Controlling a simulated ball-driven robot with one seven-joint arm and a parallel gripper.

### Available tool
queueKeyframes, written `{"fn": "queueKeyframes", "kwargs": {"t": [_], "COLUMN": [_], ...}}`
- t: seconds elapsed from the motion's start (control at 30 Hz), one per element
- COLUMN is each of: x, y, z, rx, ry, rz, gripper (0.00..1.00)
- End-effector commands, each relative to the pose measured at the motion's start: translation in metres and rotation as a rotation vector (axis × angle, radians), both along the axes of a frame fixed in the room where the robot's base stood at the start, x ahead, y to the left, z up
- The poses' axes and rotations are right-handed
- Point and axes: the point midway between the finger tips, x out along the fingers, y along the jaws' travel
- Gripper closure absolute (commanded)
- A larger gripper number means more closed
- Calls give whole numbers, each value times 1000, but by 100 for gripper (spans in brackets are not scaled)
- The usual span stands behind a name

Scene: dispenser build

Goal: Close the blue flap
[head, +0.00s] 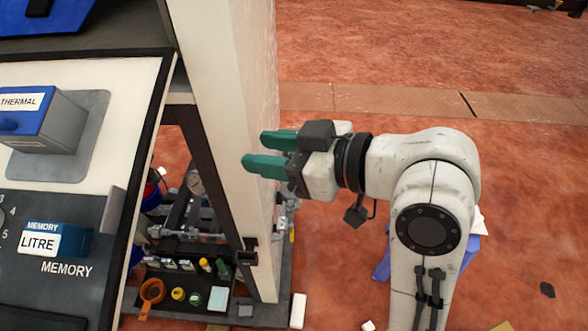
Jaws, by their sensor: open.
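My gripper (257,150) has green fingers, slightly apart and empty. It points left, in front of the white upright post (225,90) in the picture; I cannot tell whether it touches the post. No part is clearly recognisable as the blue flap. A blue panel (45,20) is cut off at the top left corner and may be it. A blue-fronted box labelled THERMAL (30,115) sits on the white panel (110,90). A blue block labelled MEMORY LITRE (55,240) sits on the dark panel below. All are left of my gripper.
Below the panels, a dark shelf (255,312) holds an orange scoop-like item (151,292), small round pots and other small items. The post stands between my gripper and the panels. The reddish floor (500,50) at right and behind is mostly open, with small scattered bits.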

Motion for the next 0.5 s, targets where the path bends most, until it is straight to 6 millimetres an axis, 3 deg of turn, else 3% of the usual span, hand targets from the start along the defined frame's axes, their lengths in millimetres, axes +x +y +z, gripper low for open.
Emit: {"fn": "queueKeyframes", "kwargs": {"t": [0.2,0.5], "x": [2,3], "y": [-16,-24], "z": [-26,-38], "rx": [-26,-40], "ry": [64,95], "rz": [-60,-89], "gripper": [59,59]}}
